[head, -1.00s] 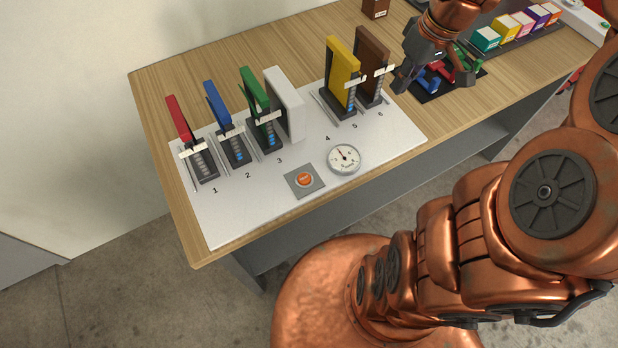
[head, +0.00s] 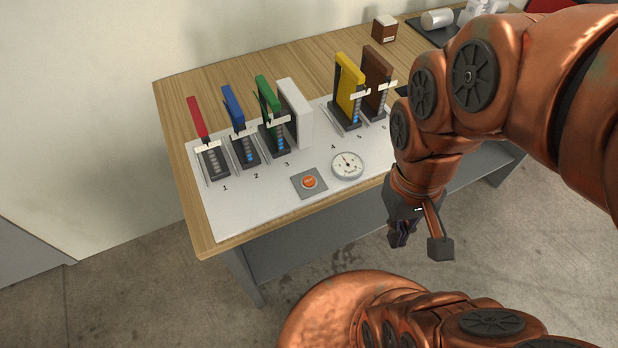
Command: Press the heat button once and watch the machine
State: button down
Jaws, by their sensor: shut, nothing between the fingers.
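The heat button (head: 309,182) is a round orange-red button on a grey square plate, near the front edge of the machine's white panel (head: 250,212). A round white dial (head: 347,166) with a needle sits just right of it. Behind them stand numbered stations with red (head: 198,117), blue (head: 233,107), green (head: 268,103), white (head: 296,114), yellow (head: 349,84) and brown (head: 376,72) upright pieces. Dark bars with small light segments stand at most stations, several showing blue. My gripper (head: 420,243) is shut and empty, off the table's front edge, right of the button and apart from it.
The wooden table (head: 180,160) has bare room at its left and back. A small brown box (head: 384,29) stands at the back, with a dark tray and a white cylinder (head: 437,18) to its right. My arm covers the table's right part.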

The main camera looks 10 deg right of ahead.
aim_at(308, 180)
jog(key=z, duration=2.8)
jog(key=k, duration=1.95)
jog(key=u, duration=2)
jog(key=i, duration=0.5)
jog(key=z, duration=0.05)
